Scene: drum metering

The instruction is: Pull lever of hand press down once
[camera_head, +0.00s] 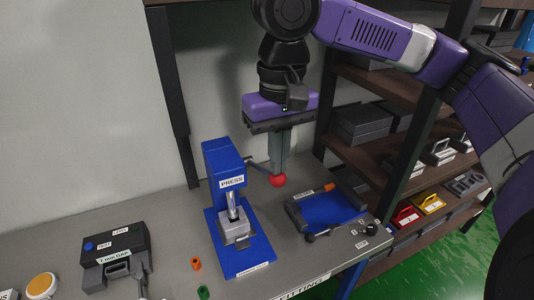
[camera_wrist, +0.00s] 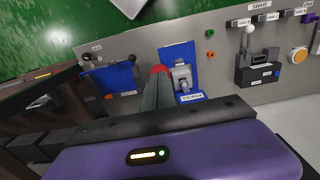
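The hand press (camera_head: 224,165) is blue, with a label, a metal ram and a blue base plate. It stands upright on the grey bench. Its lever (camera_head: 258,166) sticks out to the right and slopes down to a red ball knob (camera_head: 278,181). My gripper (camera_head: 279,172) points down over the knob. Its grey fingers are close together and look shut, with the tips at the top of the knob. In the wrist view, the knob (camera_wrist: 159,70) shows just beyond the fingertips, with the press (camera_wrist: 180,65) beside it. Whether the tips touch the knob is unclear.
A blue tray (camera_head: 330,208) with a dark frame lies right of the press. A black test box (camera_head: 115,258) stands at the left. Orange (camera_head: 196,264) and green (camera_head: 204,292) fittings lie near the press base. A shelf rack (camera_head: 400,130) stands at the right.

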